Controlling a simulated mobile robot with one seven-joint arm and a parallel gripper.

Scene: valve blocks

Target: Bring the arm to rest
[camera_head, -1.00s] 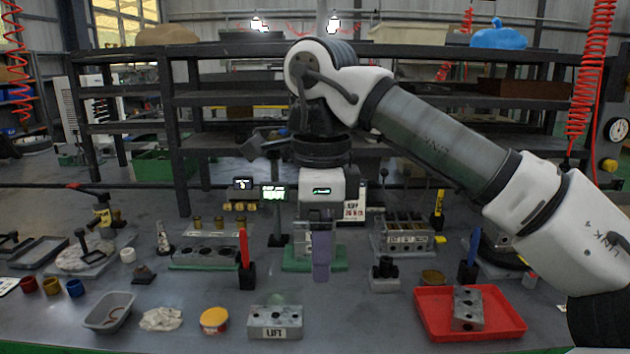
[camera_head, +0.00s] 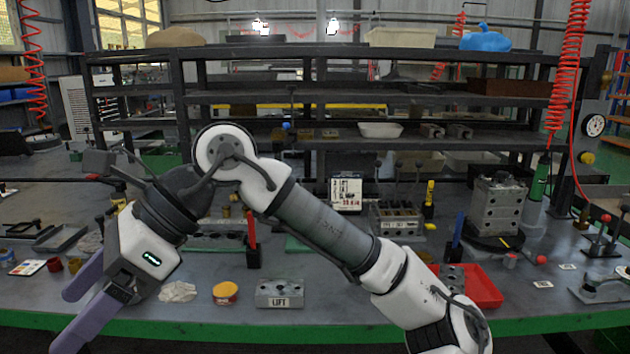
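My gripper (camera_head: 68,321) hangs at the lower left, in front of the bench's front edge. Its two purple fingers point down and left, spread apart with nothing between them. My white and grey arm reaches from the bottom right up to a bent elbow at centre left, then down to the gripper. The arm crosses in front of the bench and hides part of the middle and of the red tray (camera_head: 483,291). A metal valve block marked LIFT (camera_head: 280,292) stands on the bench, below the arm and apart from it.
A yellow tin (camera_head: 225,293) and a crumpled cloth (camera_head: 178,291) lie right of the gripper. A tall stack of metal blocks (camera_head: 497,205) stands on a round base at the right. Dark shelves (camera_head: 360,90) rise behind the bench. The green bench edge (camera_head: 250,328) runs along the front.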

